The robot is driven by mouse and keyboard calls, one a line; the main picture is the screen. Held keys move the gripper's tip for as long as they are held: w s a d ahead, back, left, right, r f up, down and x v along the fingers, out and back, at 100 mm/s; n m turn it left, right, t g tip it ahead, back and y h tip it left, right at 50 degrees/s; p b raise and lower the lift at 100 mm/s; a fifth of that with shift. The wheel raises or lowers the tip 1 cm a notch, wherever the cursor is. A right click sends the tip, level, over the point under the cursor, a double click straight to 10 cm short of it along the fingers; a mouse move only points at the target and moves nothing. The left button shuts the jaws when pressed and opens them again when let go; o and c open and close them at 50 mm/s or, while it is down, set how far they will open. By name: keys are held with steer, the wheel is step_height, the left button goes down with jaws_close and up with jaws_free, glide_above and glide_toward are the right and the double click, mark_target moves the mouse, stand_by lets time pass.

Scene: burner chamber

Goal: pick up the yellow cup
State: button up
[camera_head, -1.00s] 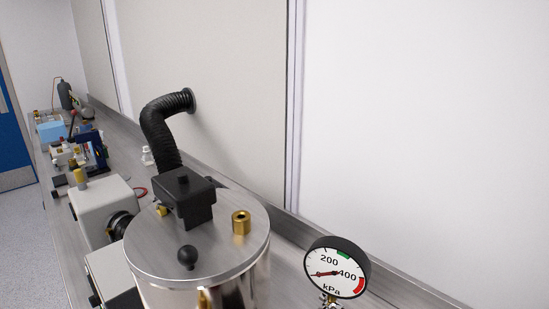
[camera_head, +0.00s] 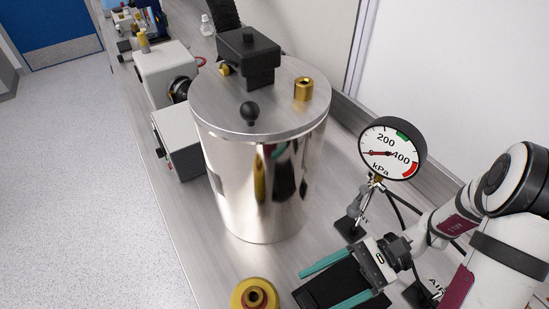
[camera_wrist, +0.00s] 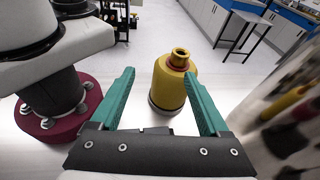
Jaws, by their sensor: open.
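The yellow cup (camera_head: 243,294) stands at the bottom edge of the head view, seen from above and partly cut off. In the wrist view the yellow cup (camera_wrist: 168,92) is upright, with a narrow neck and a dark opening on top. My gripper (camera_head: 318,290) has two teal fingers, spread wide and empty, to the right of the cup and pointing towards it. In the wrist view my gripper (camera_wrist: 159,73) is open, with the cup ahead between the finger lines, nearer the right finger. Whether the cup is within the fingers' reach is hard to tell.
A polished metal chamber (camera_head: 262,195) stands behind the cup, with a brass fitting (camera_head: 303,89) and black knob (camera_head: 250,112) on its lid. A pressure gauge (camera_head: 391,150) stands near my arm. Grey boxes (camera_head: 179,142) sit left of the chamber. Bench around the cup looks clear.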

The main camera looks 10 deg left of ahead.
mark_target(238, 302)
step_height(238, 302, down, 4)
steer(key=w+m+t+y, duration=0.1)
steer(key=w+m+y, duration=0.1)
steer(key=m+y, duration=0.15)
steer(key=shift+n+y, duration=0.25)
steer(key=shift+y, duration=0.2)
steer(key=x, duration=1.6)
steer(key=shift+f, duration=0.15)
jaws_close()
